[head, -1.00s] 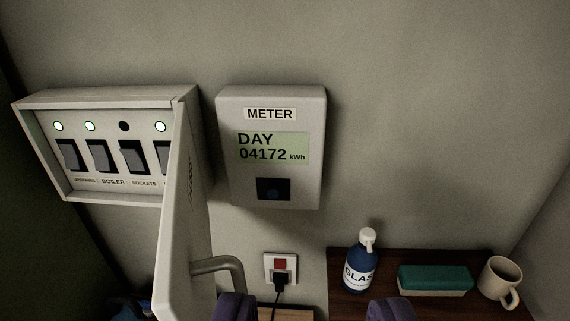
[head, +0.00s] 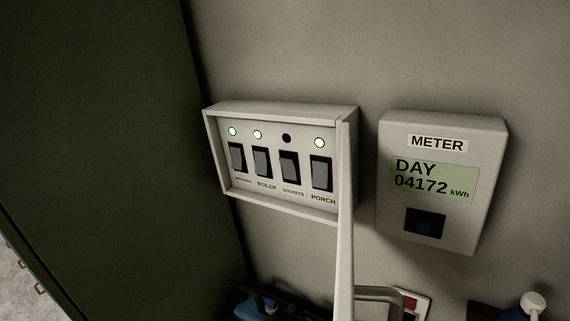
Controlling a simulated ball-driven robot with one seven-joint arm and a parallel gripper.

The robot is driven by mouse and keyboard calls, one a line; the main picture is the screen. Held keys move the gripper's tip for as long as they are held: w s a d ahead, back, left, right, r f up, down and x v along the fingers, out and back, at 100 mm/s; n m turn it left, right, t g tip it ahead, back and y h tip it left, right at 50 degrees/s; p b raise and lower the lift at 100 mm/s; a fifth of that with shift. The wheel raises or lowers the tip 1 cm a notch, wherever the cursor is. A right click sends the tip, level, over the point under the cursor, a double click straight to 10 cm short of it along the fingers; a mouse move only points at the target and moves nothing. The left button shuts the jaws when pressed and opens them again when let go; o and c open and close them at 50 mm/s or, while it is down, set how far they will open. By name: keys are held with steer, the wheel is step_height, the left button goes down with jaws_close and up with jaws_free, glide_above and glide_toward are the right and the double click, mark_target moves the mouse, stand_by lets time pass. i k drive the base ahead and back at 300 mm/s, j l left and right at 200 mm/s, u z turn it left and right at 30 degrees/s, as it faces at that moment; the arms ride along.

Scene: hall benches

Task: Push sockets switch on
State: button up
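The white switch box (head: 280,111) hangs on the wall with its door (head: 346,220) swung open at the right side, seen nearly edge-on. Inside is a row of grey rocker switches. The sockets switch (head: 289,168) is third from the left, and the round lamp (head: 286,138) above it is dark. The boiler switch (head: 262,162) and the porch switch (head: 321,174) stand on either side of it. The lamps over the other switches glow green. My gripper is not in this view.
A meter (head: 437,182) reading DAY 04172 kWh hangs right of the box. A grey bent handle (head: 380,293) sits low by the door, near a partly hidden wall socket (head: 420,301). A tall dark green surface (head: 110,130) fills the left.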

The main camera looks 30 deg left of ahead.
mark_target(289, 167)
steer(key=j, duration=0.35)
steer(key=i+j, duration=0.1)
steer(key=j, duration=0.2)
steer(key=i+j, duration=0.4)
steer(key=i+z, duration=0.05)
steer(key=i, duration=0.05)
